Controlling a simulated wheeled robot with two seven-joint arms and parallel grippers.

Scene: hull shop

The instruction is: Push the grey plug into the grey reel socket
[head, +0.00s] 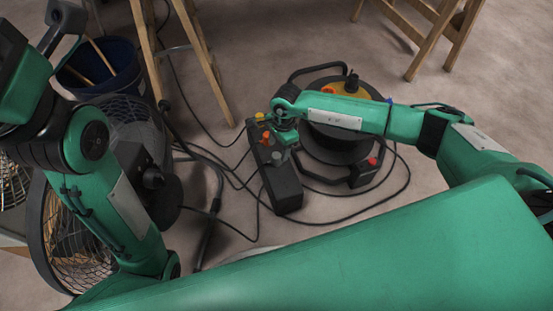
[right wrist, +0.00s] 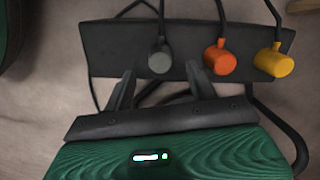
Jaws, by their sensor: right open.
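The grey plug (right wrist: 160,60) stands in a black socket strip (right wrist: 118,48) on the floor, at the left of a row of plugs in the right wrist view. It also shows in the head view, where the grey plug (head: 278,157) is nearest me in the row. My right gripper (right wrist: 161,72) is open, with the plug just beyond and between its fingertips; I cannot tell whether they touch it. In the head view my right gripper (head: 286,141) is over the strip. The cable reel (head: 340,148) stands right of it, partly hidden by my right arm; its grey socket cannot be made out.
An orange plug (right wrist: 220,59) and a yellow plug (right wrist: 272,60) stand beside the grey one. The reel carries a blue part (head: 388,100) and a red part (head: 372,161). Cables (head: 345,194) loop over the floor. A fan (head: 75,240) and bucket (head: 102,70) stand left.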

